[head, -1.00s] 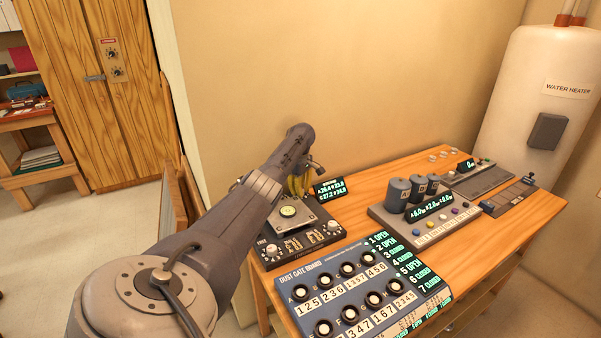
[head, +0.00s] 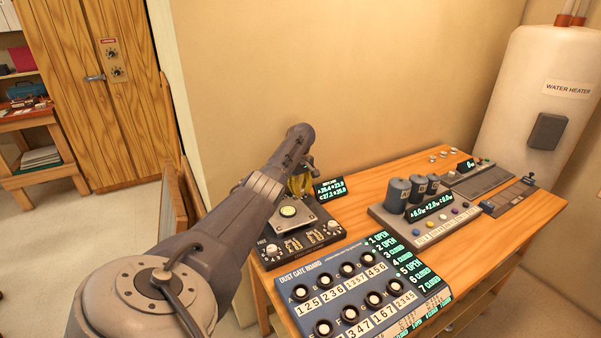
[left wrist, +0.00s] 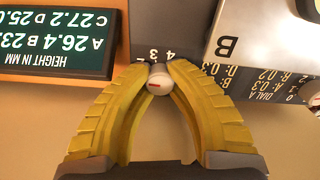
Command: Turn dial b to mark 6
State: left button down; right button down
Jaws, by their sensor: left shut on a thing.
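My left gripper (head: 300,186) is at the back of the small dark device (head: 275,250) at the table's left side. In the left wrist view its yellow fingers (left wrist: 160,95) are shut on a small pale dial knob (left wrist: 158,82) with a short red line on its face. The numbers 4, 3 and 2 show upside down beside the knob; no 6 can be seen. The right gripper is not in view.
A height display (head: 329,189) stands beside the gripper and also shows in the left wrist view (left wrist: 62,38). The dust gate board (head: 320,270) is in front. A panel with dark cylinders (head: 398,194) stands to the right. A wall is close behind the table.

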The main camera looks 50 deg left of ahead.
pick_arm(q)
jog(key=m, duration=1.3)
jog(key=shift+m, duration=0.4)
jog(key=m, duration=1.1)
jog(key=shift+m, duration=0.4)
jog(key=shift+r, duration=0.1)
jog(key=c, duration=1.4)
grip_release()
jog(key=shift+o, duration=0.2)
notch_tip(320, 180, up, 12)
